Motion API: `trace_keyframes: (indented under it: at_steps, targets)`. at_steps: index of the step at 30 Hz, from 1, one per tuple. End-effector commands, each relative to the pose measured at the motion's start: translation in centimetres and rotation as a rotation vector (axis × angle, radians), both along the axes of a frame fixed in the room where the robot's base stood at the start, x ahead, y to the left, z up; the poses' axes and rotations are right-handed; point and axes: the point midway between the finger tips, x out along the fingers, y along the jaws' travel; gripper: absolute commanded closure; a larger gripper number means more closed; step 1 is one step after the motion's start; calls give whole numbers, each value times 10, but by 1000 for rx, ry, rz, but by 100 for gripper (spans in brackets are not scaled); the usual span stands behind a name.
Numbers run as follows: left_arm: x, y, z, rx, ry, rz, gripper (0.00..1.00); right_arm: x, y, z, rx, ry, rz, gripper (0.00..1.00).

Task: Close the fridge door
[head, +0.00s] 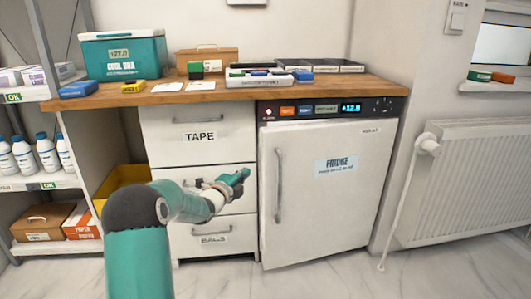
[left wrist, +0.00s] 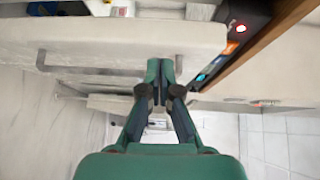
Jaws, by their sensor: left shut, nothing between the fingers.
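The white fridge (head: 318,215) stands at the right end of the worktop. Its door bears a blue-lettered label (head: 337,165) and a vertical handle (head: 279,185) near its left edge. The door is near its frame and looks slightly ajar on the handle side, though the gap is hard to judge. My left gripper (head: 243,174) is shut and empty, in front of the drawers just left of the door's handle edge. In the left wrist view, the shut fingertips (left wrist: 160,68) overlap the door (left wrist: 120,38) in the picture; contact cannot be told. My right gripper is out of view.
Drawers (head: 199,136) stand left of the fridge, under the wooden worktop (head: 175,95) with boxes and trays. The fridge's control strip (head: 330,108) shows a red light. A radiator (head: 470,180) is at the right. The floor before the fridge looks clear.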

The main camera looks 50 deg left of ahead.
Motion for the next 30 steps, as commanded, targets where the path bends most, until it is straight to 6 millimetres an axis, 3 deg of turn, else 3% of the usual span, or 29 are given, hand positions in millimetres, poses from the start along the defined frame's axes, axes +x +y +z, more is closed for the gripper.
trace_keyframes:
  at_steps: [1, 3, 7, 9, 14, 27, 30]
  targets:
    - [0, -25, 11, -3, -13, -25, 100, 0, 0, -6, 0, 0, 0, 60]
    - [0, -47, 25, -6, -31, -46, 100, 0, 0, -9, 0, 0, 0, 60]
    - [5, -63, 52, 18, -65, -72, 100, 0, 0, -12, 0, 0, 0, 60]
    - [11, -66, 55, 20, -69, -79, 100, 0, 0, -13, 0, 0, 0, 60]
    - [28, -59, 54, 20, -68, -80, 100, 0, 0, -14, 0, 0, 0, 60]
    - [103, -30, 54, 20, -68, -79, 100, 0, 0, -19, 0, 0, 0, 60]
    - [107, -14, 55, 21, -68, -76, 100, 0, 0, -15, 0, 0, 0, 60]
